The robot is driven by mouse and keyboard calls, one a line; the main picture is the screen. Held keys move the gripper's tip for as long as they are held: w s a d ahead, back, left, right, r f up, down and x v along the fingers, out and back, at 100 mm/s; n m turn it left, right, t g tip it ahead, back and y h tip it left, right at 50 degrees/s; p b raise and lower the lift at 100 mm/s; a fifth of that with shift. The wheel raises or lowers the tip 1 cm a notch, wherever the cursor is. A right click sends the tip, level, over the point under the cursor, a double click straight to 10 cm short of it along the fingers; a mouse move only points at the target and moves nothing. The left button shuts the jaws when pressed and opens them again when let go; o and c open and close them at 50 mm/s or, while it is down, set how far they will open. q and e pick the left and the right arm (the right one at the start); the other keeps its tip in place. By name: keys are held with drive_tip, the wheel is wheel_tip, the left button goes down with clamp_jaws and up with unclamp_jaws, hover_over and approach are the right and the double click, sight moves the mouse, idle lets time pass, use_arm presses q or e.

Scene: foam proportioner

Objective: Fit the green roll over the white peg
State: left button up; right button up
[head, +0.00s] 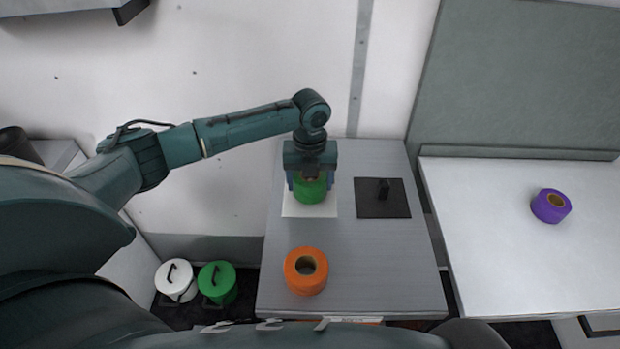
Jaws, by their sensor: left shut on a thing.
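My left gripper (309,180) points down over the grey table and is shut on the green roll (311,192). The green roll is over the white square base plate (310,211), toward its far part. The white peg is hidden behind the roll and the gripper. I cannot tell whether the roll is around the peg or above it, or whether it touches the plate. My right gripper is not in view.
A black peg (384,188) on a black plate (398,208) stands right of the white plate. An orange roll (305,271) lies on the table (385,270) nearer me. A purple roll (551,206) lies on the white table at right. White and green canisters stand at lower left.

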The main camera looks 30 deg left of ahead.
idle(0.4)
use_arm(q)
drive_tip(key=shift+f, duration=0.65)
drive_tip(key=o, duration=0.8)
drive_tip(key=shift+c, duration=0.2)
drive_tip(key=shift+r+p, duration=0.35)
drive_tip(key=shift+r, duration=5.2)
